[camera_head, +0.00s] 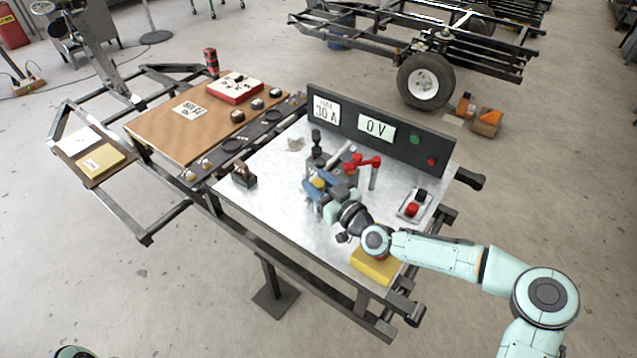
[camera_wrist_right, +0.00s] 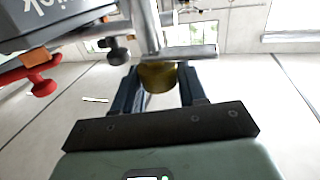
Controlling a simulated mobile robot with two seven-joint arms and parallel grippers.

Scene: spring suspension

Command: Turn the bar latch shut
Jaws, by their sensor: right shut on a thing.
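My right gripper (camera_head: 322,187) is over the middle of the metal-topped bench, its blue fingers either side of a small yellow knob (camera_head: 318,183). In the right wrist view the two fingers (camera_wrist_right: 158,92) are shut on this yellow knob (camera_wrist_right: 157,76). A grey crosspiece and upright bar (camera_wrist_right: 150,30) stand directly beyond the knob; they look like the bar latch, but its turn position is not clear. In the head view my gripper hides much of the fixture around the knob. My left gripper is not in view.
A red-handled clamp (camera_head: 362,162) stands close to the right of my gripper. A dark meter panel (camera_head: 385,140) runs along the bench's back. A switch plate (camera_head: 414,205) lies to the right, a yellow block (camera_head: 374,265) in front.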

